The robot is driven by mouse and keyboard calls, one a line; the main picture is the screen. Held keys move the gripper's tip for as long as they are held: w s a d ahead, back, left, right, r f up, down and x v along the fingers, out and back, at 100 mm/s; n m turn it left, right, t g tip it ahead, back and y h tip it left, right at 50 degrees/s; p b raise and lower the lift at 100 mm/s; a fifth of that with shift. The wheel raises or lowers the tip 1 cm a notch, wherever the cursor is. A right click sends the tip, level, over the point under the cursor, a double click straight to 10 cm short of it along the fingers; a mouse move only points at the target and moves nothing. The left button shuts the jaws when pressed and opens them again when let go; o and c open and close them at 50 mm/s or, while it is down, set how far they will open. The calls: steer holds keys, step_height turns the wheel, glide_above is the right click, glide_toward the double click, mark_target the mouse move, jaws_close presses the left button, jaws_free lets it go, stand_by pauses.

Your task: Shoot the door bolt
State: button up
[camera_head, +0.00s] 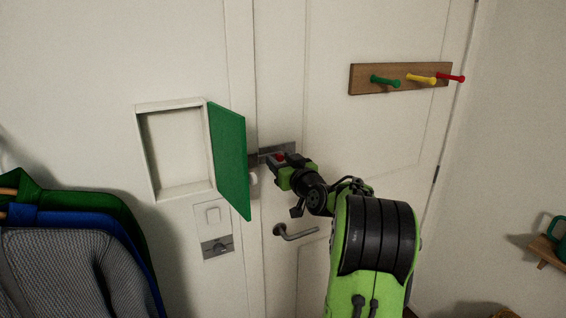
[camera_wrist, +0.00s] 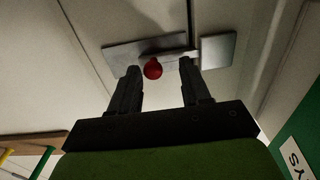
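The door bolt's metal plate (camera_head: 277,149) is on the white door above the handle, and it also shows in the wrist view (camera_wrist: 120,56). Its red knob (camera_wrist: 152,68) lies between my fingertips in the picture, close to the left finger; I cannot tell whether they touch. A pale bar (camera_wrist: 178,57) runs from the knob toward the separate metal keeper (camera_wrist: 217,51) on the frame side; the right finger partly hides it.
A green cabinet door (camera_head: 230,160) stands open just left of my gripper. A lever handle (camera_head: 294,232) is below it. A peg rack (camera_head: 400,78) is up to the right. Clothes (camera_head: 75,255) hang at the left; a switch panel (camera_head: 214,228) is below the cabinet.

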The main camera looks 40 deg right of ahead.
steer(key=shift+s+d, duration=0.15)
steer(key=shift+s+f, duration=0.1)
steer(key=shift+s, duration=0.25)
steer(key=b+v, duration=0.5)
steer(key=v, duration=1)
steer(key=shift+a, duration=0.3)
steer(key=shift+w, duration=0.15)
